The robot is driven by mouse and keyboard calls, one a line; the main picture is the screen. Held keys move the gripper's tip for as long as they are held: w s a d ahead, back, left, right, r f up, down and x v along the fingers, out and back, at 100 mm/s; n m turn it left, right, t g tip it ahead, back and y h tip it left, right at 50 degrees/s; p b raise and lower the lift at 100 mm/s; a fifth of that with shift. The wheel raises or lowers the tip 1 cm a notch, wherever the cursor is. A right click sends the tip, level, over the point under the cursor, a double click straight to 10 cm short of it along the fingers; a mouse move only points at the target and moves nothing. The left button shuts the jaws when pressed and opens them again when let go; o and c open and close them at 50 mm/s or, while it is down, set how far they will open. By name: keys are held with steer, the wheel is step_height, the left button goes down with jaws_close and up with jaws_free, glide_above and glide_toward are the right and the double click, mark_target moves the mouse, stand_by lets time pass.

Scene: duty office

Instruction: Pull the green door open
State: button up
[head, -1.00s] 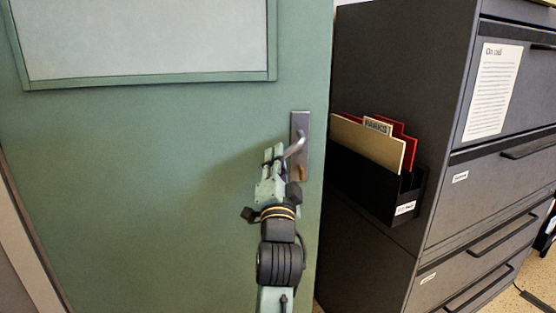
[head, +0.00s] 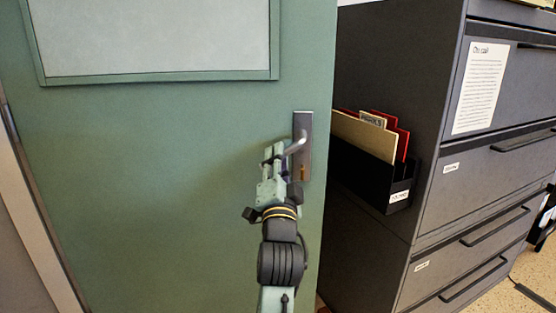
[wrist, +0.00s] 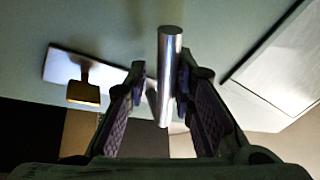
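The green door (head: 170,150) fills the left and middle of the head view, with a pale panel in its upper part. Its silver lever handle (head: 297,146) sits on a metal plate near the door's right edge. My gripper (head: 274,158) is at the lever, with its fingers around it. In the wrist view the lever bar (wrist: 169,70) lies between my two fingers (wrist: 163,85), close against the right one. A brass-coloured lock part (wrist: 84,92) shows left of the fingers.
A dark filing cabinet (head: 480,200) stands right of the door, close behind its handle edge. A black file holder (head: 372,181) with folders is on the cabinet's side. The door frame (head: 30,215) shows at the far left. Floor (head: 500,295) shows at lower right.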

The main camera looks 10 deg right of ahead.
steer(key=shift+o, duration=1.2)
steer(key=v, duration=0.7)
steer(key=shift+s, duration=0.3)
steer(key=shift+c, duration=0.3)
